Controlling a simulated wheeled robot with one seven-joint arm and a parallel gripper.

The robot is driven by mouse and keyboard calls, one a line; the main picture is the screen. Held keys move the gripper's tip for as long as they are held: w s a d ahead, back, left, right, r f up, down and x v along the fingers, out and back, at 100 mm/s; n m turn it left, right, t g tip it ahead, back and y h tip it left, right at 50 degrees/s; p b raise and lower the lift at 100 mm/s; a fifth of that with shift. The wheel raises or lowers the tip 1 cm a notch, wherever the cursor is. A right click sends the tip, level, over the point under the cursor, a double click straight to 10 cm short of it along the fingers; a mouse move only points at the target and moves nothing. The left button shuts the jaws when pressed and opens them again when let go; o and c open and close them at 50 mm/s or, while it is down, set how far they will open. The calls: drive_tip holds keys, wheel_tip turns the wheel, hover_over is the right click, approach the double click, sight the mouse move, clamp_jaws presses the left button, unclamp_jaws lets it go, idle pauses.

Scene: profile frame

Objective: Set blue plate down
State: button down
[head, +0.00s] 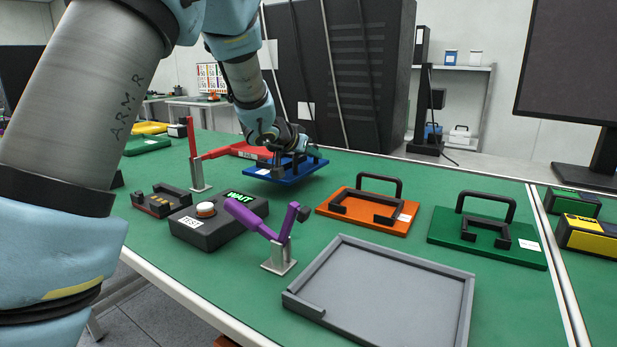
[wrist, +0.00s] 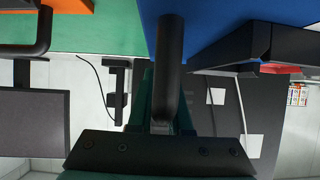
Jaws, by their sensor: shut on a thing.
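The blue plate (head: 284,174) is at the back middle of the green table in the head view. My gripper (head: 290,150) is shut on its dark handle, above the plate. The plate fills the upper right of the wrist view (wrist: 200,25), with the black handle (wrist: 170,70) between my fingers. A dark frame (wrist: 270,45) is fixed on the plate. The plate looks close to the table; I cannot tell whether it touches it.
An orange plate (head: 340,220) and a green plate (head: 520,253) with black handles stand to the right. A grey tray (head: 390,290) lies in front. A black test box (head: 205,234), a purple lever (head: 250,217) and a red lever (head: 215,152) stand nearby.

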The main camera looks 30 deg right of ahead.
sight(308, 167)
drive_tip(key=shift+f+b, duration=0.3)
drive_tip(key=shift+f, duration=1.85)
drive_tip(key=c, duration=0.8)
unclamp_jaws()
drive_tip(key=shift+c, duration=0.2)
drive_tip(key=v, duration=1.2)
drive_tip(key=shift+a, duration=0.1)
drive_tip(key=shift+w, duration=0.1)
